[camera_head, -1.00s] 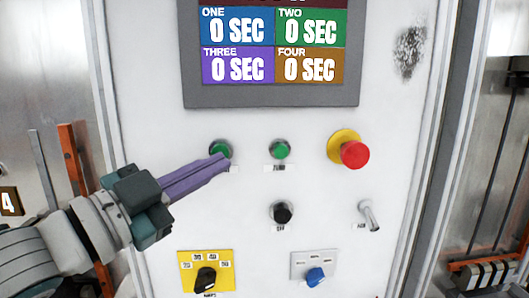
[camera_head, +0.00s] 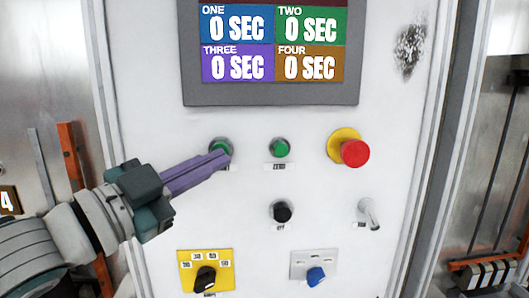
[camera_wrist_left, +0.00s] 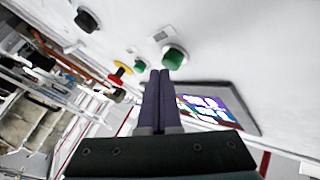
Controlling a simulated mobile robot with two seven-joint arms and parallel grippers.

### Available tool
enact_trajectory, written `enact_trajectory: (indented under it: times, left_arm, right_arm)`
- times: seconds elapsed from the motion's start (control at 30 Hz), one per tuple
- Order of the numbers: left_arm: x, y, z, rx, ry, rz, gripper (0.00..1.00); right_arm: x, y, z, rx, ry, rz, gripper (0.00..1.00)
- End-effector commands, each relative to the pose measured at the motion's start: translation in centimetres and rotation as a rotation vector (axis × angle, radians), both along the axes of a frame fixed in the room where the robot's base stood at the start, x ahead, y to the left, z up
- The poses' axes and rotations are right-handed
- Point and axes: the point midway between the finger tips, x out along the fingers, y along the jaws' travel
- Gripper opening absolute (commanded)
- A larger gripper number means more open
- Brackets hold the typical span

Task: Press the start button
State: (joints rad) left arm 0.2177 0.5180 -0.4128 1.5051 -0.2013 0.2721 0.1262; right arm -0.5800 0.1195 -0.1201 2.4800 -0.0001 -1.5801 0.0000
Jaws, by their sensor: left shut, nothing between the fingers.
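Two green buttons sit side by side on the white panel below the display. The left green button (camera_head: 220,145) has its label mostly hidden by my fingers; the other green button (camera_head: 280,148) is labelled ZERO. My left gripper (camera_head: 228,157) is shut and empty, its purple fingertips overlapping the lower edge of the left green button. In the left wrist view the fingertips (camera_wrist_left: 160,72) are close beside the nearest green button (camera_wrist_left: 174,58). I cannot tell whether they touch it. My right gripper is not in view.
A red mushroom button (camera_head: 354,153) on a yellow ring is to the right. Below are a black knob (camera_head: 282,212), a metal toggle (camera_head: 370,214), a yellow-plated black selector (camera_head: 205,279) and a blue selector (camera_head: 315,276). The display (camera_head: 272,50) reads 0 SEC in all four fields.

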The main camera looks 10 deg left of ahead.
Motion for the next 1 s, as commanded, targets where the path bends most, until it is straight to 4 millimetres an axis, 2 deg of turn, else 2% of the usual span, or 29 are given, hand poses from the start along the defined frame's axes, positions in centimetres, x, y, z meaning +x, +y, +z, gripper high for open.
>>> enact_trajectory:
  times: [1.0]
  left_arm:
    - [0.87,0.26,-0.05,0.001,0.000,0.001,0.00]
  right_arm:
    - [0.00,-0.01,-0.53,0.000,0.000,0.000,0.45]
